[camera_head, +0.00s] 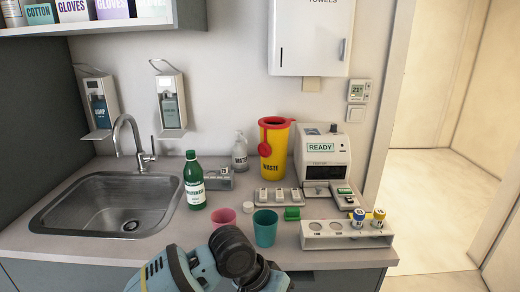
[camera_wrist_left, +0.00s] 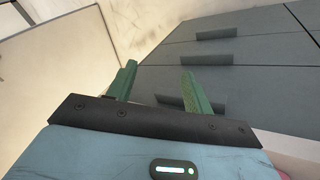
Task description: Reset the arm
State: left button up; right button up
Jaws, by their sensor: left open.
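My left gripper (camera_wrist_left: 159,68) shows in the left wrist view with its two green fingers apart and nothing between them. Beyond it are grey drawer fronts (camera_wrist_left: 240,70) with dark handles and a pale wall or floor at the left. In the head view, blue and dark links of one of my arms show at the bottom middle, in front of the counter; no fingers show there. My right gripper is not in view.
The counter (camera_head: 330,262) holds a sink (camera_head: 70,205), green bottle (camera_head: 194,185), pink cup (camera_head: 222,217), teal cup (camera_head: 265,229), yellow waste bin (camera_head: 274,140), white analyser (camera_head: 322,145) and tube rack (camera_head: 346,240) with two capped tubes. A doorway opens at the right.

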pick_arm(q)
jog(key=s+a+f+n+t+h, duration=0.1)
jog(key=s+a+f+n+t, duration=0.2)
jog(key=f, duration=0.5)
jog(key=s+a+f+n+t+h, duration=0.1)
jog(key=s+a+f+t, duration=0.15)
jog(key=s+f, duration=0.35)
jog(key=s+a+f+t+y+p, duration=0.1)
jog(key=s+a+f+y, duration=0.2)
jog(key=s+a, duration=0.6)
jog(key=s+a+f+t+y, duration=0.2)
jog(key=s+a+f, duration=0.4)
jog(key=s+a, duration=0.4)
jog(key=shift+y+p, duration=0.35)
jog(key=shift+y, duration=0.05)
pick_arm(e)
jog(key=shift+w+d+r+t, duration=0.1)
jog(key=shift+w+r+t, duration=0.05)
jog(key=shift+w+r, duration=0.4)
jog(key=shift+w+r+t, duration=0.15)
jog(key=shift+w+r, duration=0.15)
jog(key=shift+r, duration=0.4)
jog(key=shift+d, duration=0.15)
